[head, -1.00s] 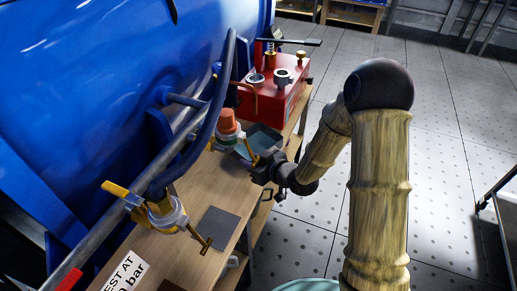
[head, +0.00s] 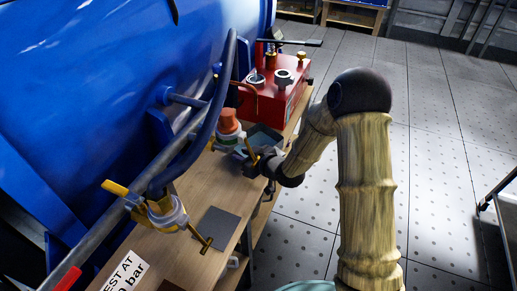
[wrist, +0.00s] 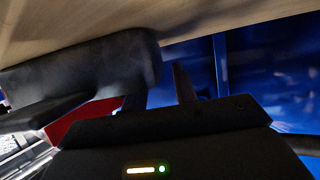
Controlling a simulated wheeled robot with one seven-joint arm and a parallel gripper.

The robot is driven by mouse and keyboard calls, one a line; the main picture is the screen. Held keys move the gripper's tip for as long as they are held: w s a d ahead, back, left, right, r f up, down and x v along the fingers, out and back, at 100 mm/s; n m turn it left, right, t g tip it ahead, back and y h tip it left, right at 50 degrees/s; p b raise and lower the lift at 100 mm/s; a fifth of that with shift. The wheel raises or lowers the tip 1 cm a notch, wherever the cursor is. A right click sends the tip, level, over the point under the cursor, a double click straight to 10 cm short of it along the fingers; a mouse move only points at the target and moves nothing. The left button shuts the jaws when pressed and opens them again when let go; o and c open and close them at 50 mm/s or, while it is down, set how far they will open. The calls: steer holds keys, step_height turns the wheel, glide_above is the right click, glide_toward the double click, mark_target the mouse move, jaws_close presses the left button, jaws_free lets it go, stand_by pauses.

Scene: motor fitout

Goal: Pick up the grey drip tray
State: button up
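The grey drip tray (head: 263,137) is a shallow, open, blue-grey tray. It sits on the wooden bench in front of the red machine in the head view. My gripper (head: 249,166) is low at the bench edge, close to the tray's near side. Whether it touches the tray is not clear. In the wrist view, two dark fingers (wrist: 162,90) show with a gap between them, and nothing is clearly held there. A large dark rounded shape (wrist: 90,68) lies in front of the bench top; I cannot tell what it is.
The red machine (head: 273,87) stands behind the tray. An orange-capped fitting (head: 228,122) is left of it. A valve with a yellow handle (head: 163,212) and a flat grey plate (head: 219,229) are nearer. A large blue tank (head: 90,85) borders the bench.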

jaws_close()
stand_by(0.4)
steer(key=shift+r, duration=0.25)
step_height(320, 180, up, 3)
steer(key=shift+r+p, duration=0.1)
steer(key=shift+p, duration=0.35)
steer(key=s+d+p, duration=0.5)
steer(key=s+d, duration=0.5)
steer(key=d, duration=0.1)
steer(key=shift+d+r, duration=0.3)
